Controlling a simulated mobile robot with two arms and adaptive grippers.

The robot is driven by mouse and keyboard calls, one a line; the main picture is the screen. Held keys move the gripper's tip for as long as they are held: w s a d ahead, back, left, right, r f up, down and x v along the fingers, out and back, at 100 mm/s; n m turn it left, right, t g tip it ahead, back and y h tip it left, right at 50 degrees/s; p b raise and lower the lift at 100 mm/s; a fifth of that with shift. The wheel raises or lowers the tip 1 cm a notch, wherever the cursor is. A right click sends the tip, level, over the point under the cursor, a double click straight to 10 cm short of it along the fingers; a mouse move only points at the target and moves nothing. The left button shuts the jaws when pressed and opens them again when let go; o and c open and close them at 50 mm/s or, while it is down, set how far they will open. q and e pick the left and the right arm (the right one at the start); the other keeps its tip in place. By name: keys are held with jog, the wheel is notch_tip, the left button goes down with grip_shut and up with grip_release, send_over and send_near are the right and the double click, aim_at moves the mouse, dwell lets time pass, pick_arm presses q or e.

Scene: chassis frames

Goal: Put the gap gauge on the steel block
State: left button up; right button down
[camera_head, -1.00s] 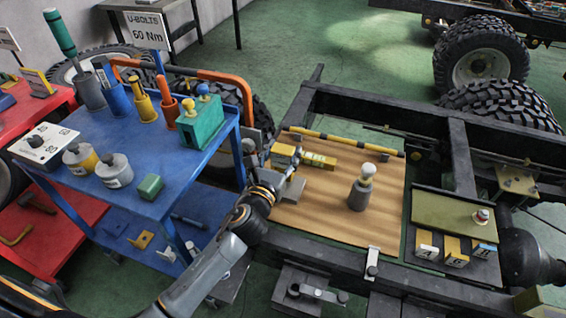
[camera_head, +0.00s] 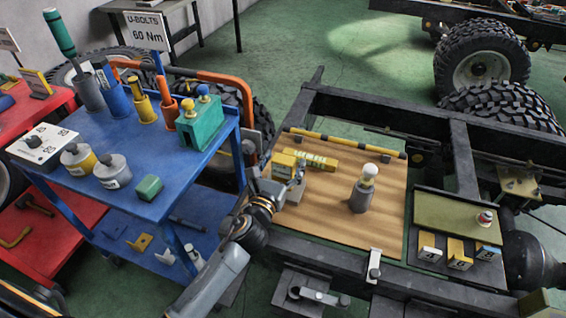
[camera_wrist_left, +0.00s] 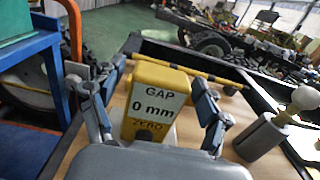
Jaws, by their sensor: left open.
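The gap gauge (camera_wrist_left: 157,100) is a yellow box with a white face reading "GAP 0 mm ZERO". It stands on the wooden board and also shows in the head view (camera_head: 283,165). My left gripper (camera_wrist_left: 158,112) is open, with one finger on each side of the gauge's lower part; I cannot tell whether they touch it. The gripper shows in the head view (camera_head: 290,184) at the board's left end, partly covering the gauge. I cannot make out for certain which thing is the steel block. My right gripper is not in view.
A grey cylinder with a pale ball on top (camera_head: 361,196) stands on the wooden board (camera_head: 325,224). A yellow-black bar (camera_head: 340,143) lies along the far edge. Several numbered blocks (camera_head: 460,254) sit at right. The blue cart (camera_head: 140,207) is at left.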

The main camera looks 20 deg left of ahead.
pick_arm(q)
jog(key=shift+r, duration=0.2)
jog(key=shift+s+f, duration=0.15)
jog(key=shift+s, duration=0.2)
jog(key=s+b, duration=0.1)
jog(key=s, duration=1)
jog(key=shift+s+a, duration=0.2)
jog(key=shift+a, duration=0.05)
